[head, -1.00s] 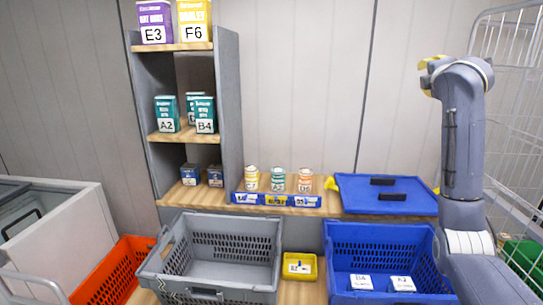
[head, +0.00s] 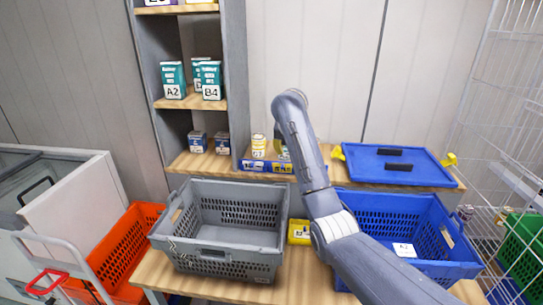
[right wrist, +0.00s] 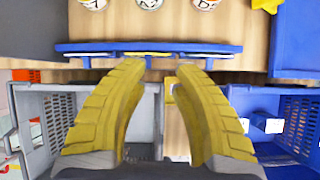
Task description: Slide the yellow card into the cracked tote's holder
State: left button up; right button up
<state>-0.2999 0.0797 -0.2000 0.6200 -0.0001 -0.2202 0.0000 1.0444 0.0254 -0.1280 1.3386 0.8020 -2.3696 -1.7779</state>
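A blue card rack (head: 255,165) runs along the edge of the wooden shelf, and a yellow card (head: 284,169) shows in its middle. In the head view my right arm hides most of this gripper and part of the rack. The grey tote (head: 213,255) stands below the shelf, with crack-like lines near its front left corner. My left gripper is not in view.
A small yellow tray (head: 299,232) sits between the grey tote and a blue tote (head: 440,268) holding white-labelled items. Tins (head: 258,146) stand behind the rack. A blue lid (head: 395,165) lies at right. An orange tote (head: 125,250) is at left.

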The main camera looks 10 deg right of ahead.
aim_at(282, 167)
jog(key=shift+n+g, duration=0.3)
jog(key=shift+n, duration=0.3)
jog(key=shift+w+a+f, duration=0.2)
jog(key=shift+w+f, duration=0.35)
jog(key=shift+f, duration=0.95)
jog(key=shift+w+a+f, duration=0.2)
jog(key=shift+w+f, duration=0.3)
jog(key=shift+f, duration=1)
jog(key=shift+w+a+f, duration=0.2)
jog(key=shift+w+f, duration=0.35)
jog(key=shift+f, duration=0.95)
jog(key=shift+w+d+f, duration=0.15)
jog(key=shift+f, duration=0.55)
